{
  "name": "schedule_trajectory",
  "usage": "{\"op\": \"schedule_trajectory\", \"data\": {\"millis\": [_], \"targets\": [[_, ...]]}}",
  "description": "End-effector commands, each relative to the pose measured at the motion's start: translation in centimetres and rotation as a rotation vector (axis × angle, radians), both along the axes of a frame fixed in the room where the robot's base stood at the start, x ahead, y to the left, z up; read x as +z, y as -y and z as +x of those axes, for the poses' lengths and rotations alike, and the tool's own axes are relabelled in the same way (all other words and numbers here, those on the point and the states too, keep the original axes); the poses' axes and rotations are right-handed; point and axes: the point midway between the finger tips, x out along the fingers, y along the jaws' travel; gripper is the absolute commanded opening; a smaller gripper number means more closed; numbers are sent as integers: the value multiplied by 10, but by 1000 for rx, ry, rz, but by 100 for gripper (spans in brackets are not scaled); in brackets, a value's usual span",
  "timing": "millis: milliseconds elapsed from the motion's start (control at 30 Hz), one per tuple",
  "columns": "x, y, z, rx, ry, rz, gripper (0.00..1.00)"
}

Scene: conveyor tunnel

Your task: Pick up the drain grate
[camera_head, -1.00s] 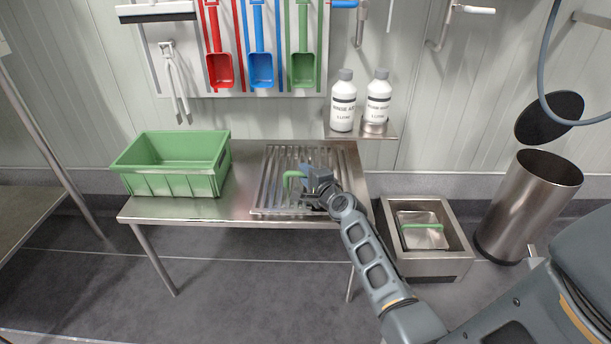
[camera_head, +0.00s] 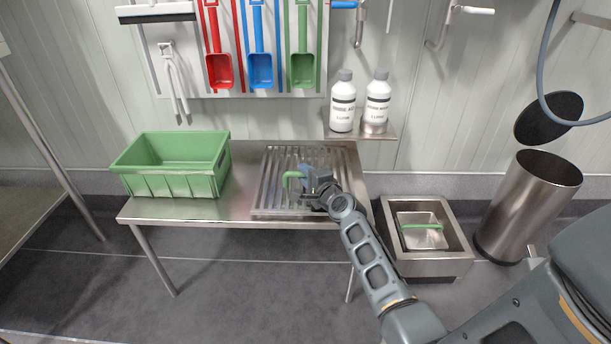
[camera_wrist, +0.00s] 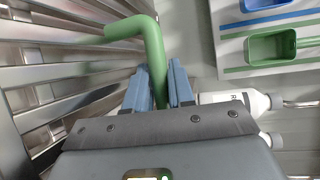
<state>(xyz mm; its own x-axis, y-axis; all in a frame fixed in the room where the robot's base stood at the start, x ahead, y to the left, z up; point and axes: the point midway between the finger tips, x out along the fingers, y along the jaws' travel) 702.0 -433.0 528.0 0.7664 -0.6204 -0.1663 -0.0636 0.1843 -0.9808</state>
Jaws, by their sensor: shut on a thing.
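The drain grate (camera_head: 268,188) is a slatted steel panel with a green handle (camera_head: 288,178). It is at the right part of the steel table (camera_head: 240,205), roughly level. Whether a small gap lies under it I cannot tell. My gripper (camera_head: 308,176) is over the grate's middle, shut on the green handle. In the wrist view the handle (camera_wrist: 152,42) runs down between the blue fingers of my gripper (camera_wrist: 162,82), and the slats (camera_wrist: 50,75) fill the left side. The fingers and wrist hide part of the handle.
A green crate (camera_head: 175,185) stands on the table's left. Two white bottles (camera_head: 343,105) stand on a small shelf behind the grate. Right of the table are a steel floor basin (camera_head: 430,268) with a green-handled basket (camera_head: 420,235) and a steel bin (camera_head: 525,205). Tools hang above.

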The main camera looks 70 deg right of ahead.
Motion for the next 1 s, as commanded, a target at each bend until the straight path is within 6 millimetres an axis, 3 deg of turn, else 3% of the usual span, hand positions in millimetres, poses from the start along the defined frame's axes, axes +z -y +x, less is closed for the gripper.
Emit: {"op": "schedule_trajectory", "data": {"millis": [533,767,1000], "targets": [[44,1,1,-1,4,-5,0],[37,-20,-25,-2,3,-2,0],[36,-53,-65,0,1,-1,0]]}}
